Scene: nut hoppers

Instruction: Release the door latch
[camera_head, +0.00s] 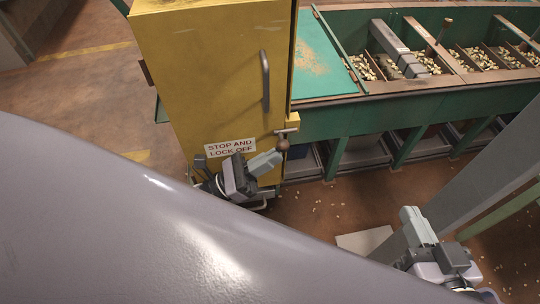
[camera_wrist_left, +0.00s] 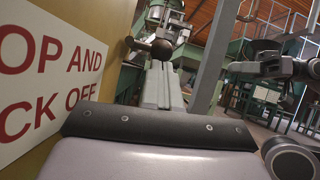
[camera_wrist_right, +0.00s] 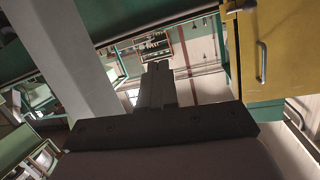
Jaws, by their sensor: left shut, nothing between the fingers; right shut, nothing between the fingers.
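The yellow cabinet door (camera_head: 215,90) carries a vertical bar handle (camera_head: 265,80) and a "STOP AND LOCK OFF" sign (camera_head: 230,148). The latch (camera_head: 287,131) sits at the door's lower right edge, with a brown ball knob (camera_head: 283,145) hanging below it. The knob also shows in the left wrist view (camera_wrist_left: 162,48), just beyond my fingertips. My left gripper (camera_head: 276,155) is shut and empty, its tips close beside the knob; I cannot tell whether they touch. My right gripper (camera_head: 408,212) is shut and empty, low at the right, well away from the latch.
Green hoppers (camera_head: 430,95) with nuts in several compartments run to the right of the cabinet. Grey bins (camera_head: 365,155) stand beneath them. A sloping grey post (camera_head: 480,170) rises near my right gripper. Loose nuts and a pale sheet (camera_head: 364,241) lie on the brown floor.

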